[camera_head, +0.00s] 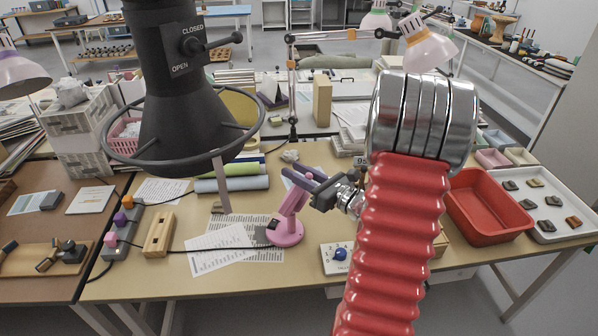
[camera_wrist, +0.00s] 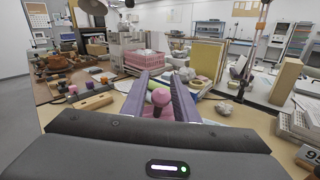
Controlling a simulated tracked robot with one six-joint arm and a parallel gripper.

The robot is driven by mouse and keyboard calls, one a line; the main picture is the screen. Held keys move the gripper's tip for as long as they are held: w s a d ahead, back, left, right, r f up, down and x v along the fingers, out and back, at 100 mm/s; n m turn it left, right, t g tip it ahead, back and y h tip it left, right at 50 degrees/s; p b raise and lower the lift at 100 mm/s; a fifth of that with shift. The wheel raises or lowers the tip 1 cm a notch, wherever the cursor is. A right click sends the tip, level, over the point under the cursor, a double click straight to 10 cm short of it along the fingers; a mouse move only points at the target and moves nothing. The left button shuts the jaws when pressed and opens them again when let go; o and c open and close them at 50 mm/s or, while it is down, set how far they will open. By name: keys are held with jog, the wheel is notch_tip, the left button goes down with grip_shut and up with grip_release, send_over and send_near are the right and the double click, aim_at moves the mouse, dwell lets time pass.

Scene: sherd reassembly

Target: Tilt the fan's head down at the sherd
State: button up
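A pink device with a round base (camera_head: 285,234) and a leaning stem (camera_head: 293,203) stands on the bench; I take it for the fan. Its upper end is partly hidden by my gripper (camera_head: 293,177), so its head's tilt cannot be told. My gripper's two purple fingers are apart at the stem's top. In the wrist view, a round pink knob (camera_wrist: 160,97) shows between the fingers of my gripper (camera_wrist: 160,76), with a gap between them. Several dark and brown sherds (camera_head: 552,201) lie in a white tray (camera_head: 540,236) at right; none is clearly visible by the fan.
A black extraction hood (camera_head: 190,125) with a ring hangs at upper left. Printed sheets (camera_head: 220,250) and a wooden block (camera_head: 159,234) lie left of the fan. A white dial box (camera_head: 338,257) stands right of it. A red tray (camera_head: 487,205) is further right.

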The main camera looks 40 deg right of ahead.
jog(key=shift+c, duration=0.7)
grip_shut()
